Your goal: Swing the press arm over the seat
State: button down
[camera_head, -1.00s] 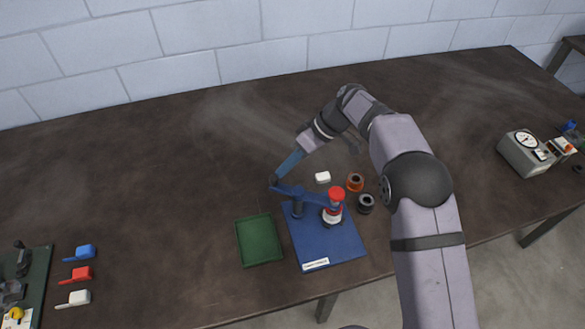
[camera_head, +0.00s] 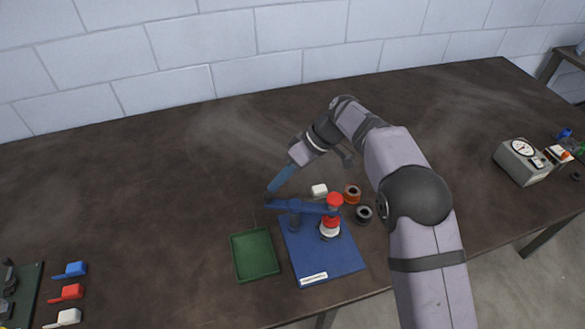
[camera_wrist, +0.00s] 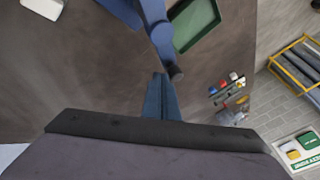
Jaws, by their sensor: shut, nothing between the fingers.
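The press arm (camera_head: 312,208) is a blue bar on a post on the blue base plate (camera_head: 345,258). Its right end carries a red knob (camera_head: 334,199). Its left end has a dark tip, seen in the wrist view (camera_wrist: 176,73). The seat area (camera_head: 330,234) holds a red and white stack. The knob end appears above and slightly behind this stack; exact alignment is unclear. My gripper (camera_head: 270,191) is shut and empty at the arm's left end. In the wrist view its fingers (camera_wrist: 160,78) are beside the dark tip; contact cannot be told.
A green tray (camera_head: 236,262) is left of the plate. A white block (camera_head: 319,190), an orange ring (camera_head: 352,193) and a dark ring (camera_head: 364,214) lie behind and right. Coloured pieces (camera_head: 68,291) lie far left, and a gauge box (camera_head: 520,161) far right. The table behind is clear.

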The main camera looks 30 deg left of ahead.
jog(key=shift+w, duration=0.15)
jog(key=w+d+r+p, duration=0.3)
jog(key=w+r+p, duration=0.5)
jog(key=p, duration=0.4)
jog(key=shift+d+r+p, duration=0.15)
jog(key=shift+d+p, duration=0.1)
jog(key=shift+p, duration=0.15)
jog(key=shift+p, duration=0.35)
jog(key=shift+w+d+p, duration=0.1)
jog(key=shift+d+p, duration=0.05)
jog(key=shift+p, duration=0.6)
